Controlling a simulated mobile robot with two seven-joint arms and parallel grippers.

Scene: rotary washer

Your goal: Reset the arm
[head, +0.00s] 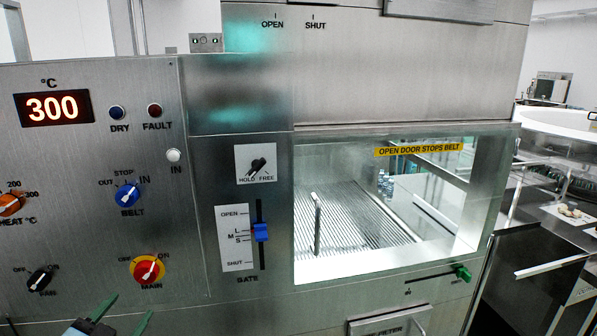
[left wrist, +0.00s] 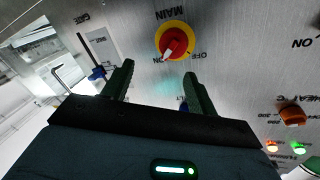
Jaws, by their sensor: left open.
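My left gripper (head: 122,312) is at the bottom left of the head view, below the red and yellow MAIN knob (head: 148,269). Its two green fingers are apart with nothing between them. In the left wrist view the open fingers (left wrist: 158,90) point toward the panel, and the MAIN knob (left wrist: 174,41) shows beyond the gap, apart from the fingertips. The MAIN knob's white pointer is turned toward ON. My right gripper is in neither view.
The steel panel holds a blue BELT knob (head: 127,195), a black FAN knob (head: 41,279), an orange HEAT knob (head: 11,204) and a blue GATE slider (head: 261,232). The display (head: 53,107) reads 300. A windowed chamber (head: 370,205) and a green-tipped lever (head: 462,272) are at the right.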

